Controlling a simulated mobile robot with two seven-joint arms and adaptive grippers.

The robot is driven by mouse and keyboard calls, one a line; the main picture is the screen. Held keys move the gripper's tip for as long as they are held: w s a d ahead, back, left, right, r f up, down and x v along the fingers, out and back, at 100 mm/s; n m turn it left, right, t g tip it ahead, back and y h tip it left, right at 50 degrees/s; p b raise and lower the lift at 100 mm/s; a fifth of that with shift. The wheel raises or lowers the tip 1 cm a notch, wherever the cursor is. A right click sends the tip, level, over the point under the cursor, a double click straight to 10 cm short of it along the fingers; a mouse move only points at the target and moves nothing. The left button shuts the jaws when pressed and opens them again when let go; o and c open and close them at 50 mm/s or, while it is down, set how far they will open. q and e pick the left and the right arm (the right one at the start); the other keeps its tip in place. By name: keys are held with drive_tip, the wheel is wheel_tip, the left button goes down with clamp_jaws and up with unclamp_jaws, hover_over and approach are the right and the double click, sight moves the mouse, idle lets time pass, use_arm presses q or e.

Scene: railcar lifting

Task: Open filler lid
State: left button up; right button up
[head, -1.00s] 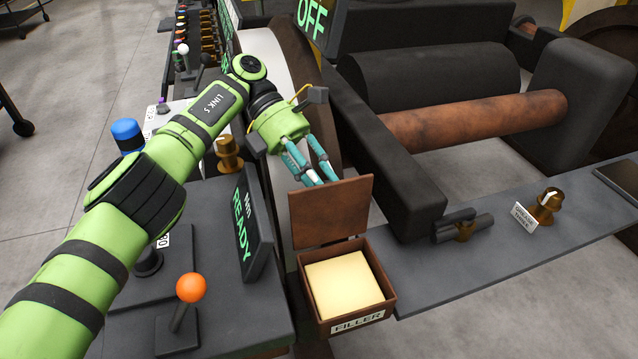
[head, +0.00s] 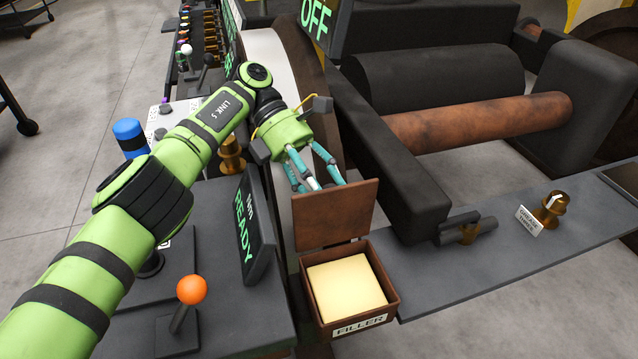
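The filler box (head: 390,311) is a brown open-topped box with a FILLER label on its front, low in the middle of the head view. A pale yellow block (head: 346,287) shows inside it. The filler lid (head: 335,214) stands raised, nearly upright, at the back edge of the box. My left gripper (head: 322,187) is just behind the lid's top edge, with its teal fingers spread apart. The lid hides the fingertips, so contact with the lid cannot be told. No object shows between the fingers. My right gripper is not in view.
An orange-knobbed lever (head: 192,290) and a READY display (head: 251,228) stand left of the box. A grey shelf (head: 480,262) with brass fittings extends right. Dark machinery and a rusty roller (head: 470,122) lie behind.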

use_arm(q)
wheel_tip(320, 180, up, 10)
idle(0.7)
idle(0.4)
